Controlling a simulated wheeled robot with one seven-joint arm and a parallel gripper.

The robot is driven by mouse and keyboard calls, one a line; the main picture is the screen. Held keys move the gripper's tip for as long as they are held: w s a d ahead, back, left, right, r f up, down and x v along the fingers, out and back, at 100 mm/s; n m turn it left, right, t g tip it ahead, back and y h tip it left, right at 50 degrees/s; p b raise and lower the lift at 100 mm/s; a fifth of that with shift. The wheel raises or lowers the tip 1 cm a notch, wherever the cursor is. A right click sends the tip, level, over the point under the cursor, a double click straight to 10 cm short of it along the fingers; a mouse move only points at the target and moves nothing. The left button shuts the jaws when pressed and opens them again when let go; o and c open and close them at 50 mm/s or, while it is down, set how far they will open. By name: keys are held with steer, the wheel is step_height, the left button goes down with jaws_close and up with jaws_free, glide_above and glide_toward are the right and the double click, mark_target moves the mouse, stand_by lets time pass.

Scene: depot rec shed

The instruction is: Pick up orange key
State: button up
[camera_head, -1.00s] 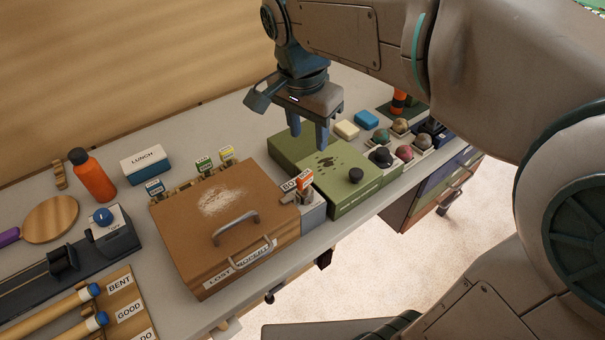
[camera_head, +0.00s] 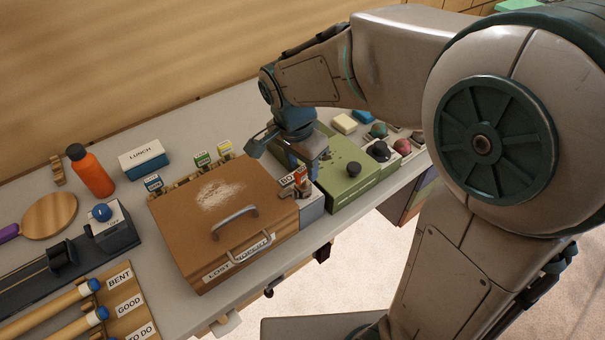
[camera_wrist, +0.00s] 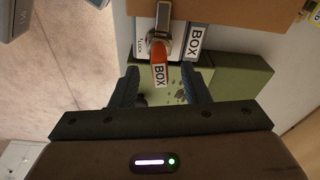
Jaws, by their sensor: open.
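The orange key (camera_head: 301,176) has an orange tag with a white label reading BOX. It sits at a grey lock block (camera_head: 312,208) beside the brown lost property box. In the wrist view the orange key (camera_wrist: 158,56) shows its tag below a metal part at the lock. My gripper (camera_head: 303,166) is open, just above and behind the key in the head view. In the wrist view my gripper (camera_wrist: 160,76) has its two dark fingers on either side of the tag, apart from it. Whether the fingertips are level with the tag is unclear.
The brown lost property box (camera_head: 180,235) stands left of the lock. A green case (camera_head: 345,197) with a black knob lies to the right. Tagged keys (camera_head: 202,159) stand in a wooden rack behind the box. An orange bottle (camera_head: 95,175) and lunch box (camera_head: 150,166) stand farther left.

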mark_target(303, 180)
steer(key=shift+w+d+f, duration=0.15)
steer(key=shift+f, duration=1.15)
jaws_close()
